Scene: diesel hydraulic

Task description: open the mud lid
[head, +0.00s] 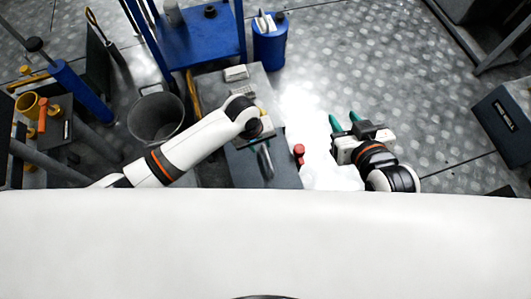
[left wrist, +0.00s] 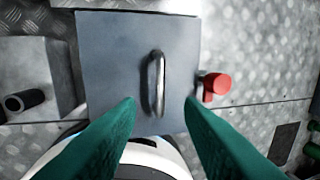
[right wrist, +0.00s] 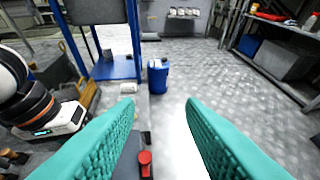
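The mud lid is a flat grey plate (left wrist: 110,60) with an upright metal loop handle (left wrist: 157,82) in the left wrist view. In the head view the lid (head: 245,172) lies below the left gripper, and its handle (head: 265,160) shows too. My left gripper (left wrist: 160,108) is open and empty, its green fingers apart on either side of the handle's lower end in the picture; contact cannot be told. In the head view its fingers are mostly hidden by the wrist. My right gripper (head: 345,119) is open and empty, to the right of the lid.
A red knob (left wrist: 215,85) sits at the lid's right edge. In the head view, a grey bucket (head: 156,116) stands left, a blue table (head: 200,40) and blue canister (head: 269,42) behind. The metal floor (head: 400,80) at right is clear.

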